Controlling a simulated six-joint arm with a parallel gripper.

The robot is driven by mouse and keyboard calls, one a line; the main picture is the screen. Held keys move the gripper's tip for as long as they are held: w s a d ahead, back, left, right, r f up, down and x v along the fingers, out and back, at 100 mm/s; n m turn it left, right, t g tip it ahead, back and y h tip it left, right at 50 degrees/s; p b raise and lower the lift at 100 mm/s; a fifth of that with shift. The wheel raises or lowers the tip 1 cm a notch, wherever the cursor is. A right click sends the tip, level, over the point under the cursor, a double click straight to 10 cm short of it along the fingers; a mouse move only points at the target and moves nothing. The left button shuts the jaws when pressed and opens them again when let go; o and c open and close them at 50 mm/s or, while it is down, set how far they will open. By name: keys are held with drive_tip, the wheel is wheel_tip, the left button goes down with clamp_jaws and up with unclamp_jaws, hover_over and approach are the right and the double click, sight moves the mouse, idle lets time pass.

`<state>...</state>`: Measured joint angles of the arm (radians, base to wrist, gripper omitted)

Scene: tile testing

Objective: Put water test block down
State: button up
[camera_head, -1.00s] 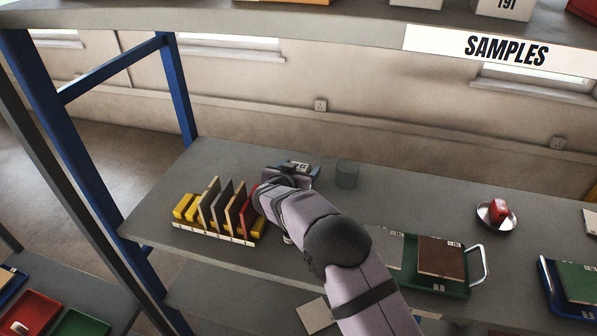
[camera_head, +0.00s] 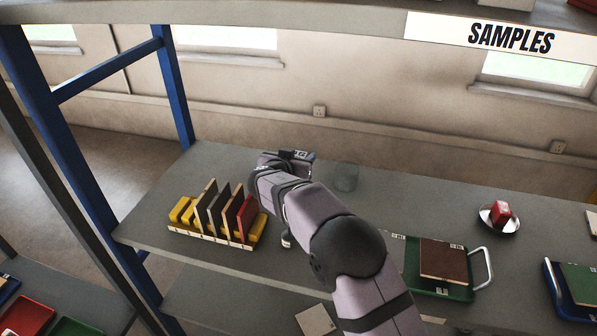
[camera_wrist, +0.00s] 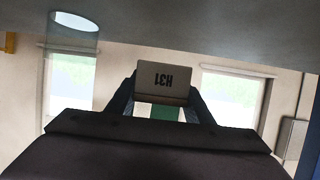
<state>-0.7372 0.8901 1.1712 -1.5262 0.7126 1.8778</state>
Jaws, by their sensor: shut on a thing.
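The block sits between the two dark fingers and appears clear of the shelf. In the head view my gripper (camera_head: 287,160) is above the back of the shelf, right of the tile rack; the arm hides much of the block there. A clear glass (camera_head: 346,178) stands to its right, also in the wrist view (camera_wrist: 72,62).
A rack with upright tiles and yellow blocks (camera_head: 176,229) stands close on the left. A green tray with a brown tile (camera_head: 443,293) and a dish with a red block (camera_head: 484,219) are to the right. Shelf between glass and dish is bare. A metal piece (camera_head: 287,241) shows below the arm.

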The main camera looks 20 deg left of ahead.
sight(299, 151)
drive_tip(key=shift+r+b, duration=0.5)
drive_tip(key=shift+r, duration=1.95)
